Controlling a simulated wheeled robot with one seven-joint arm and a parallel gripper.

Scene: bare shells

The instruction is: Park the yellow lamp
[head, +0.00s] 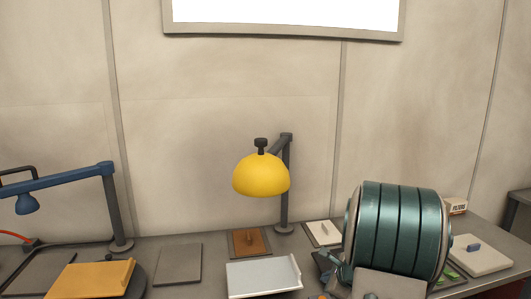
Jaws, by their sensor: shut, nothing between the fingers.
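The yellow lamp (261,176) has a dome shade facing down and a dark knob (261,144) on top. It hangs from a short arm on a grey upright post (285,190) at the back of the table. The shade is to the left of the post, above a brown plate (249,242) and a light grey tray (262,278). My gripper is not in the head view.
A blue-armed lamp (60,181) on a grey post stands at left, above an orange tray (92,279). A large teal ribbed drum (397,230) blocks the right side of the table. A flat grey plate (178,265) lies left of the brown plate.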

